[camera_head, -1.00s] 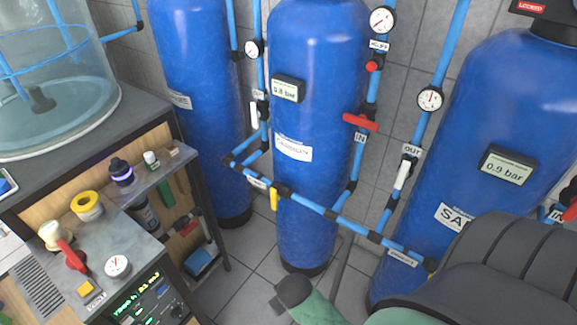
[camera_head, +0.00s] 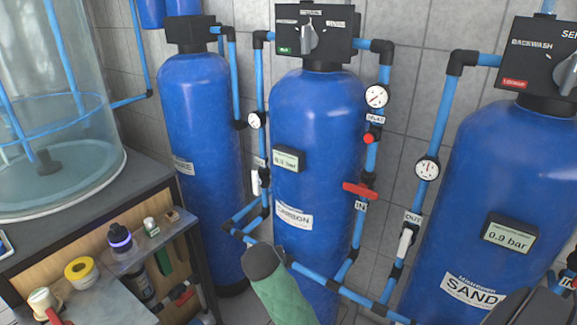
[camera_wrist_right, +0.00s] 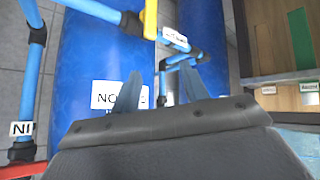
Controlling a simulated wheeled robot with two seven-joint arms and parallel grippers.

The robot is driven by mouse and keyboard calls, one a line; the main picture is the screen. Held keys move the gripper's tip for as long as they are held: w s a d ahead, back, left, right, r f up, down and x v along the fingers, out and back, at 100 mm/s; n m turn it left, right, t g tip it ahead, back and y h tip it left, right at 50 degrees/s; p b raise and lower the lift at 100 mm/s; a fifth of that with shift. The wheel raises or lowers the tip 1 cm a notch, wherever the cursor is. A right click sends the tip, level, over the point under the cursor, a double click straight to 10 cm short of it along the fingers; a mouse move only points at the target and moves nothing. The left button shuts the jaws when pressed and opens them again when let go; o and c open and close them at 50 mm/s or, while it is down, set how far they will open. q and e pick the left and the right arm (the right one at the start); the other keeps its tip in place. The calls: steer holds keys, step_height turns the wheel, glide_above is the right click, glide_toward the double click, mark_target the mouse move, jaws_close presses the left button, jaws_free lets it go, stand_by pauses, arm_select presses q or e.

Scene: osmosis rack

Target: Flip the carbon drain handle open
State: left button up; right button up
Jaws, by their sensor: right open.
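The yellow carbon drain handle (camera_wrist_right: 150,18) shows at the top of the right wrist view, on the blue pipework in front of the carbon tank. My right gripper (camera_wrist_right: 160,80) is open and empty. Its two fingers point toward the pipe, with the handle beyond them and apart from them. In the head view the blue carbon tank (camera_head: 315,150) stands in the middle. My right arm reaches up from the bottom, its dark end in front of the low pipe, and it hides the yellow handle there. My left gripper is out of view.
A red handle (camera_head: 360,190) sits on the carbon tank's IN pipe, and a white handle (camera_head: 255,182) on the pipe at its left. The sand tank (camera_head: 490,190) stands at right. A workbench (camera_head: 110,185) with bottles and tape is at left.

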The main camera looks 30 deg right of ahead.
steer(key=w+d+r+m+t+h, duration=0.1)
steer(key=w+d+r+m+h, duration=0.15)
steer(key=w+r, duration=0.7)
steer(key=w+d+r+m+h, duration=0.25)
steer(key=w+d+r, duration=0.2)
steer(key=r, duration=1.05)
steer(key=w+d+r+m+t+h, duration=0.15)
steer(key=w+r+m, duration=0.25)
steer(key=w+r, duration=0.6)
steer(key=s+d+r+m+g+h, duration=0.1)
steer(key=s+d+r+m+h, duration=0.15)
steer(key=r, duration=1.25)
steer(key=s+d+r+m+g+h, duration=0.15)
steer(key=r+m, duration=0.25)
steer(key=r, duration=1.1)
steer(key=s+d+r+m+g+h, duration=0.1)
steer(key=d+r+m+h, duration=0.2)
steer(key=r, duration=1.2)
steer(key=shift+m+y, duration=0.25)
steer(key=shift+y, duration=0.5)
steer(key=shift+p+x, duration=2.2)
steer(key=shift+x, duration=1.6)
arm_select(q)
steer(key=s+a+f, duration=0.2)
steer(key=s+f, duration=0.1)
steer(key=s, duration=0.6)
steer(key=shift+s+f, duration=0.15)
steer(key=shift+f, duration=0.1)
arm_select(e)
steer(key=shift+w, duration=0.1)
